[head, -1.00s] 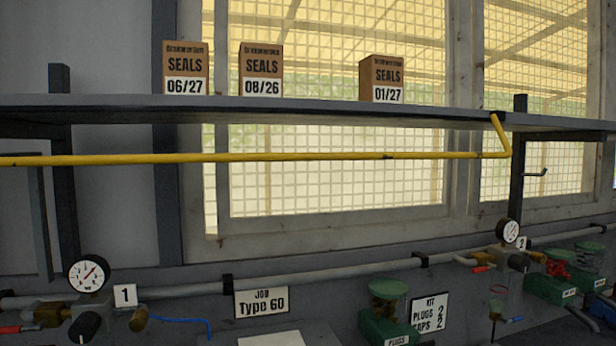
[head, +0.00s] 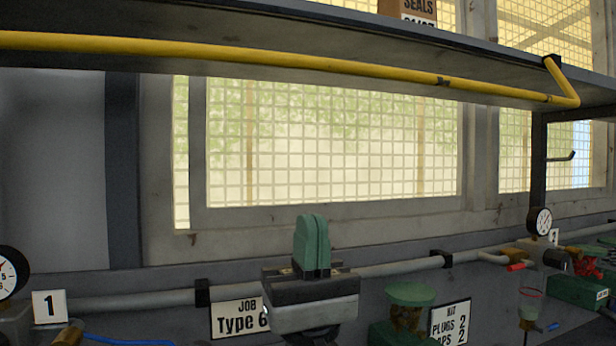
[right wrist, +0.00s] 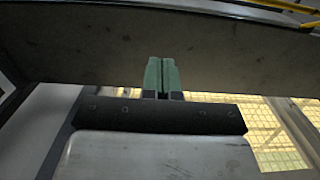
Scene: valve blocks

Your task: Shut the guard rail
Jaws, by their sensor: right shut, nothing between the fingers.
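The guard rail is a yellow bar (head: 300,62) that runs across the head view along the front of the shelf, with a short bent arm at its right end up to a bracket on the shelf. A piece of yellow rail (right wrist: 295,8) also shows at the top right of the right wrist view. My right gripper (head: 312,222) is below the rail and apart from it in the head view, its green fingers pointing up and closed together with nothing between them. The same fingers (right wrist: 161,75) point toward the shelf's underside in the right wrist view. My left gripper is not in view.
The shelf (head: 250,25) spans the top, with a seals box (head: 412,10) on it. Below are a pipe (head: 400,268), gauges (head: 541,221), a job sign (head: 235,318) and green containers (head: 412,295). The space before the window is open.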

